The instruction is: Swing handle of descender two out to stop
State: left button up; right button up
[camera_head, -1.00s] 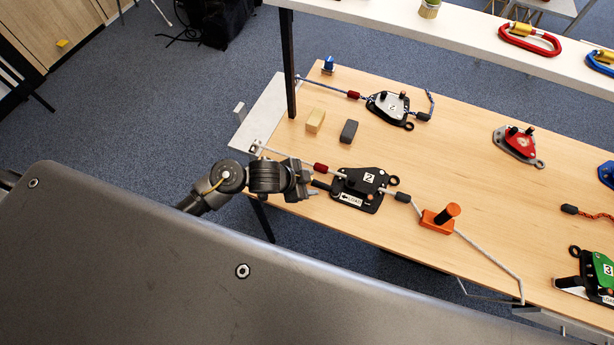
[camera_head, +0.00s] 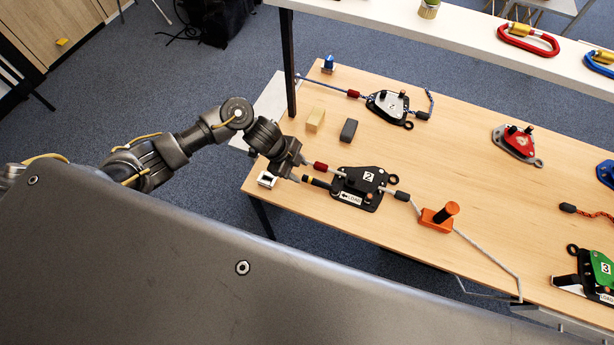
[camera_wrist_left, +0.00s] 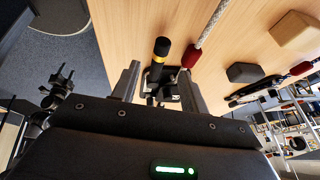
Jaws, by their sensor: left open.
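Descender two is a black plate (camera_head: 368,178) with a "2" label, lying on the wooden table in the head view. Its black handle (camera_head: 316,183) with a yellow band sticks out to the left, towards my left gripper (camera_head: 299,171). In the left wrist view the handle (camera_wrist_left: 158,58) stands between the two open fingers of the left gripper (camera_wrist_left: 161,75), with gaps on both sides. The descender's body is mostly hidden there behind the handle and gripper. My right gripper is not in view.
A pale rope with a red sleeve (camera_head: 321,167) runs close beside the handle. An orange block with a black peg (camera_head: 438,217) stands to the right. A tan block (camera_head: 315,120) and a dark grey block (camera_head: 348,130) lie behind. A shelf post (camera_head: 289,70) rises at the left.

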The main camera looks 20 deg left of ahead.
aim_at(308, 179)
pick_arm(q)
jog(key=x, duration=0.6)
jog(key=shift+d+f, duration=0.15)
grip_shut()
